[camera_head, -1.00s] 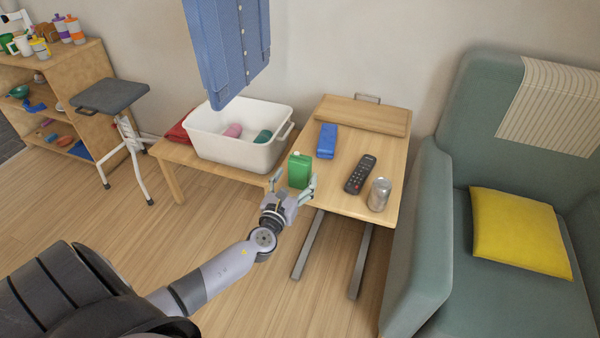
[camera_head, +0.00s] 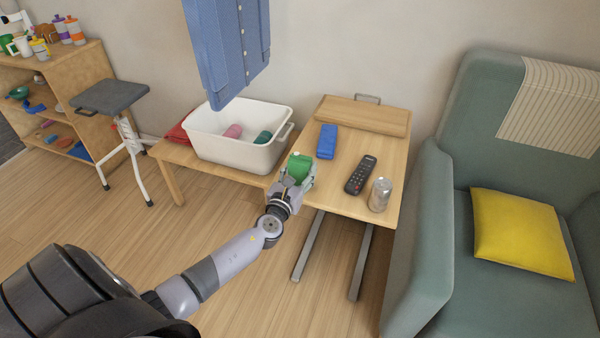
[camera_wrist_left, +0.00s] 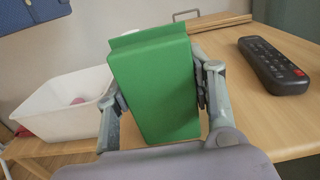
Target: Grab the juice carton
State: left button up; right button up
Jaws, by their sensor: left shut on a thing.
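The green juice carton (camera_head: 299,166) stands at the left end of the small wooden table (camera_head: 338,198). My left gripper (camera_head: 297,181) is shut on the carton, with one finger on each side. In the left wrist view the carton (camera_wrist_left: 154,85) fills the middle between the two fingers and looks about upright, with a folded top edge. My right gripper is not in view.
A blue box (camera_head: 327,141), a black remote (camera_head: 360,174) and a silver can (camera_head: 380,194) stand or lie on the table to the right. A white bin (camera_head: 228,153) sits close on the left. A green armchair (camera_head: 428,215) borders the table's right side.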

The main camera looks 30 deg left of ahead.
pick_arm(q)
jog(key=shift+c, duration=0.8)
